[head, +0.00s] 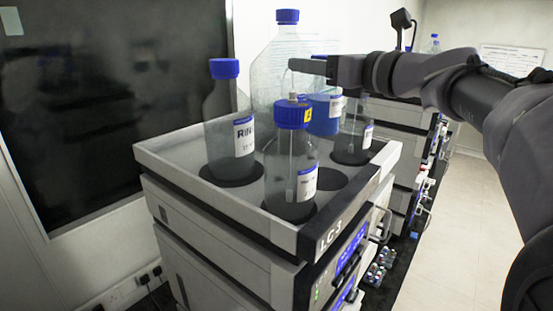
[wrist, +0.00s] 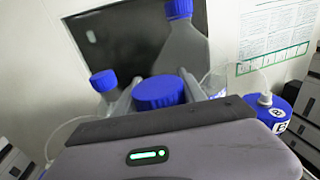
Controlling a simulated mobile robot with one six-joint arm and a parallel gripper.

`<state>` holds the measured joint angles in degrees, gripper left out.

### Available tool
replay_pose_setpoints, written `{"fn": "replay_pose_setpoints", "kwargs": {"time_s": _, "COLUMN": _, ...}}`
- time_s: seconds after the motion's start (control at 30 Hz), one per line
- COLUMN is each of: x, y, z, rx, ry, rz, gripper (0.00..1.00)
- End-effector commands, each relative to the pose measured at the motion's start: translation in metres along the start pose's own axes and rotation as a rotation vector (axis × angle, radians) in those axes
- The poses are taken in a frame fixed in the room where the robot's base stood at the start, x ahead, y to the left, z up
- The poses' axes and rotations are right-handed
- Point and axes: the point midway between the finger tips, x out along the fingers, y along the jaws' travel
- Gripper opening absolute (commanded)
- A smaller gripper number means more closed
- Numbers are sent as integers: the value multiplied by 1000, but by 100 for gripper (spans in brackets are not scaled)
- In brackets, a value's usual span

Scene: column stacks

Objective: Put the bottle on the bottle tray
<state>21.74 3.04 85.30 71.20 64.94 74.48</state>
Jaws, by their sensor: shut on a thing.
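My gripper (head: 312,67) is above the tray, with its fingers closed around the neck of a bottle. The held bottle's blue cap (wrist: 160,92) shows between the fingers in the wrist view. In the head view the held bottle appears to be the one with blue liquid (head: 322,112), upright behind the front bottle. Its base is hidden, so I cannot tell whether it touches the tray. The bottle tray (head: 190,142) tops a grey instrument stack. An empty dark round spot (head: 328,178) lies right of the front bottle.
A front bottle with a blue cap and tube (head: 292,165) stands close by. A labelled bottle (head: 230,130) stands left, a large clear bottle (head: 270,75) behind, and another bottle (head: 353,135) right. More stacks stand at the right, beside open floor (head: 460,235).

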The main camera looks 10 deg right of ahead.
Motion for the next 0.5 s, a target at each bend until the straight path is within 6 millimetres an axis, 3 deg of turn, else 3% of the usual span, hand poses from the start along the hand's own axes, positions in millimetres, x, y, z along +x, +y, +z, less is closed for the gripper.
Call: {"fn": "replay_pose_setpoints", "kwargs": {"time_s": 0.5, "x": 0, "y": 0, "z": -96, "rx": 1, "ry": 0, "rz": 0, "gripper": 0}}
